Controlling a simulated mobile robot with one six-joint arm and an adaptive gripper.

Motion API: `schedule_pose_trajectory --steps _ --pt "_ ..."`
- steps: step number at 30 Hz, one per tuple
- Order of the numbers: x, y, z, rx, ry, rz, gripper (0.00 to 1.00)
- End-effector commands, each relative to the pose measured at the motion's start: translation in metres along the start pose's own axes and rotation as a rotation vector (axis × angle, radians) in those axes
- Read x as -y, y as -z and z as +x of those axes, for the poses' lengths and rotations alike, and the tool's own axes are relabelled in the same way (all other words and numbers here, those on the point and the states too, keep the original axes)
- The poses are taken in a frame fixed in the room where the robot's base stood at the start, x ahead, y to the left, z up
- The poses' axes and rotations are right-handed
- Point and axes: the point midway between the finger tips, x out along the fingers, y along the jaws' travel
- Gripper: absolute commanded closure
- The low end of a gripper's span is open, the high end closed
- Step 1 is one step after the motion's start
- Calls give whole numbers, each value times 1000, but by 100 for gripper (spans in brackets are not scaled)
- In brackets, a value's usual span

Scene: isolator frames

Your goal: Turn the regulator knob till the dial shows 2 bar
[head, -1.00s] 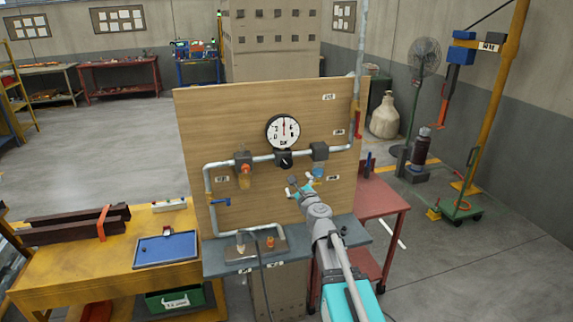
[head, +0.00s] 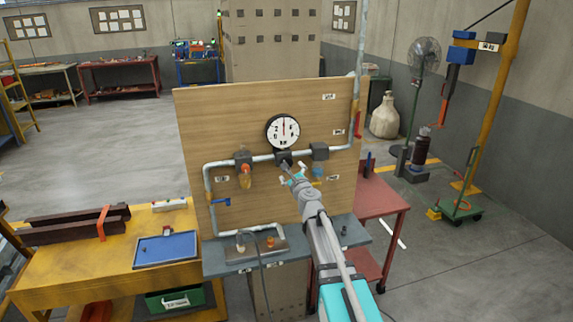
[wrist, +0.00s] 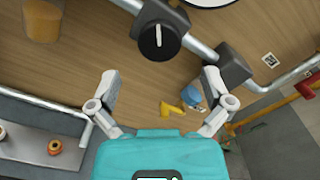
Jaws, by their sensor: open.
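The round white dial (head: 282,131) is on the wooden panel, its dark needle pointing about straight up; its numbers are too small to read surely. Just below it is the black regulator knob (wrist: 159,42) with a white pointer line, on a dark block in the pipe. My gripper (wrist: 160,76) is open and empty; the knob lies beyond the fingertips, around the middle of the gap, apart from them. In the head view my gripper (head: 289,170) is just below the regulator block (head: 283,157) and partly hides it. Only the dial's lower rim shows in the wrist view.
The grey pipe (head: 216,163) runs across the panel (head: 230,113). A blue part (wrist: 191,95) and a yellow lever (wrist: 172,109) sit below. A grey shelf (head: 215,268) lies underneath.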

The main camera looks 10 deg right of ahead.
Motion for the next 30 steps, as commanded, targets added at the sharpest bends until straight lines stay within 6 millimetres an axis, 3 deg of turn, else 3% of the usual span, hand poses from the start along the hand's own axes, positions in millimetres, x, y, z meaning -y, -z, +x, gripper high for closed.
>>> schedule_pose_trajectory --steps 3,12,26,27,30 --pt "0 0 23 0 -1 0 0" --pt "0 0 56 1 -1 0 0" --pt "0 0 62 0 -1 0 0" --pt "0 0 62 0 -1 0 2" --pt "0 0 62 0 -1 0 20"
